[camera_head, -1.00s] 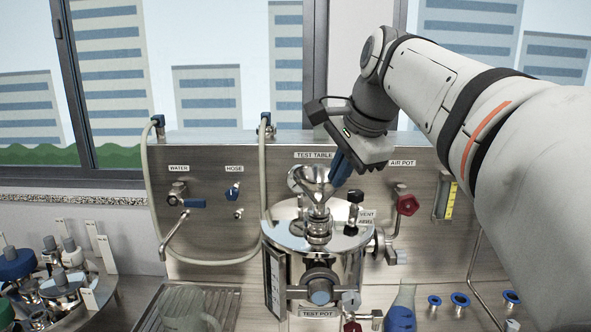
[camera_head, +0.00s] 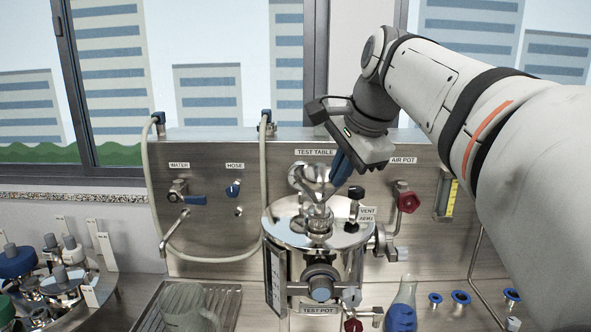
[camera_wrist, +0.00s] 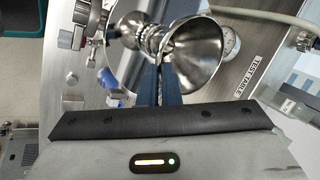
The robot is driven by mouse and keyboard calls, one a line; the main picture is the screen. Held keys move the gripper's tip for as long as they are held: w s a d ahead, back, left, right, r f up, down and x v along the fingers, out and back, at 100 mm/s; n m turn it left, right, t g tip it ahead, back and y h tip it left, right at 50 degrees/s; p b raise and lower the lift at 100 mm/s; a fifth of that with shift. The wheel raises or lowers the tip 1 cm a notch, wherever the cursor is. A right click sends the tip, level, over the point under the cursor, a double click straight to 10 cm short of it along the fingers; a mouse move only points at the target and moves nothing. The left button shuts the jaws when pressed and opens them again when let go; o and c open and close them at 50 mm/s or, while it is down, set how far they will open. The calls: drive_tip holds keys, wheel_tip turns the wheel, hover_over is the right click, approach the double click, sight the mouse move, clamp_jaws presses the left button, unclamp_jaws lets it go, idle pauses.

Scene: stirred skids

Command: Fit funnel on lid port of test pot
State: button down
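The shiny metal funnel (camera_head: 312,178) is over the lid of the test pot (camera_head: 318,262), with its wide mouth up. Its lower end is at the lid port (camera_head: 319,220); I cannot tell how far it sits inside. My gripper (camera_head: 341,168) comes from the upper right, and its blue fingers close on the funnel's side. In the wrist view the funnel (camera_wrist: 200,55) shows its bowl just beyond the fingers (camera_wrist: 160,84), which have a thin part between them. The exact grip is partly hidden.
A black-knobbed vent valve (camera_head: 356,195) stands on the lid right of the port. A red air valve (camera_head: 408,201) is on the panel behind. A flask with blue liquid (camera_head: 402,308) stands front right, a clear beaker (camera_head: 188,308) front left.

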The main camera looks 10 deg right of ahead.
drive_tip(key=c, duration=1.2)
unclamp_jaws()
drive_tip(key=shift+c, duration=0.2)
wheel_tip(320, 180, up, 8)
drive_tip(key=p, duration=0.7)
